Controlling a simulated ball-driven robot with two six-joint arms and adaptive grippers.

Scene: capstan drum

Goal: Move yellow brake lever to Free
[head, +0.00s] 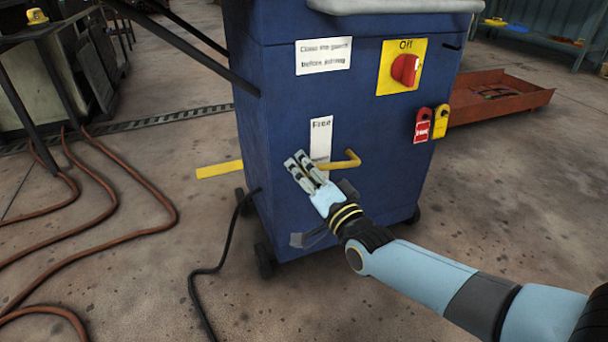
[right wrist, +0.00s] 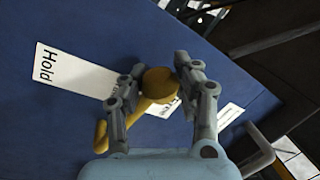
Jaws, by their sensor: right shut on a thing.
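The yellow brake lever (head: 343,164) sticks out from the front of the blue cabinet (head: 282,110), beside a white label strip (head: 321,135). "Free" is printed at the strip's top. The right wrist view shows "Hold" at the strip's other end (right wrist: 48,65). My right gripper (head: 296,159) is at the lever's left end, in front of the label's lower part. In the right wrist view its fingers are shut around the lever's round knob (right wrist: 158,84). The fingers hide part of the lever and label. My left gripper is not in view.
A red rotary switch (head: 404,69) marked "Off" and red and yellow tags (head: 423,125) are on the cabinet. A black cable (head: 207,270) runs from its left side. Orange hoses (head: 140,180) lie on the floor at left. A red tray (head: 500,97) stands behind right.

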